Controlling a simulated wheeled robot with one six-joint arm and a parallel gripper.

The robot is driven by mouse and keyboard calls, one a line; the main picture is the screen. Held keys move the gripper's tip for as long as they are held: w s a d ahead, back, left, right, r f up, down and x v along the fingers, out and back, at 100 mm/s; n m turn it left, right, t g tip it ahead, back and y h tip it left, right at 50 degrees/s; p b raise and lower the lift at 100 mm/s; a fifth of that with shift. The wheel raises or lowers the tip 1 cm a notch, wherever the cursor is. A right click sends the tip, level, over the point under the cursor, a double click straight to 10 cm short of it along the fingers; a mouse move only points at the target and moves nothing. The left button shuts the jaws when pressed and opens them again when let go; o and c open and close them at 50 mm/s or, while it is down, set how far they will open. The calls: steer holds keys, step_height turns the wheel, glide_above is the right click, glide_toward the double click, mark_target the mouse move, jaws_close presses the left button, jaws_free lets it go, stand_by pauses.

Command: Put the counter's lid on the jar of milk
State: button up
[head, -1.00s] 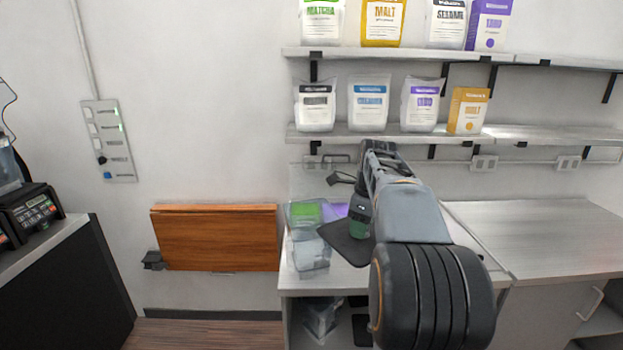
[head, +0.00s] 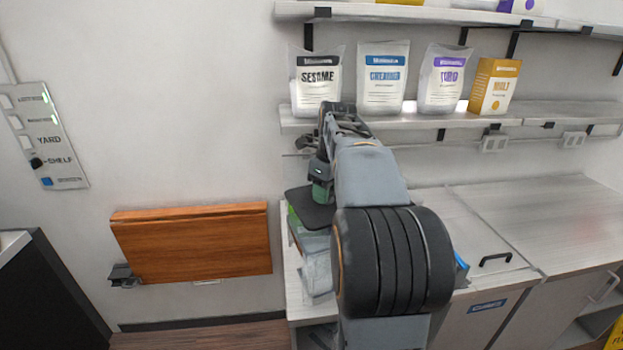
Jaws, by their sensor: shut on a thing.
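My gripper (head: 321,188) is over the left part of the counter, its fingers mostly hidden by my arm. It is shut on a dark, flat, square-edged lid (head: 300,208), held tilted at the gripper's lower end. Clear containers (head: 317,268) stand on the counter below and in front of the lid; one behind them has green contents (head: 293,217). The lid covers part of them in view. I cannot read any label on them, so I cannot tell which jar holds milk.
A white counter (head: 450,215) runs right, with a black handle (head: 495,260) on its top. Shelves above hold bags, including sesame (head: 316,80), and an orange box (head: 494,86). A wooden folding panel (head: 195,243) hangs on the left wall. The counter's right part is clear.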

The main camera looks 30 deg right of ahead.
steer(key=shift+w+f, duration=0.15)
steer(key=shift+w, duration=0.2)
steer(key=shift+s+d+f+b, duration=0.15)
steer(key=shift+f+b, duration=0.25)
steer(key=shift+b, duration=0.2)
step_height(320, 180, down, 3)
steer(key=b, duration=0.3)
steer(key=shift+f+b, duration=0.2)
steer(key=shift+b, duration=0.1)
steer(key=shift+f, duration=0.55)
steer(key=shift+f, duration=0.75)
stand_by(0.8)
steer(key=o, duration=1)
steer(key=shift+o, duration=0.6)
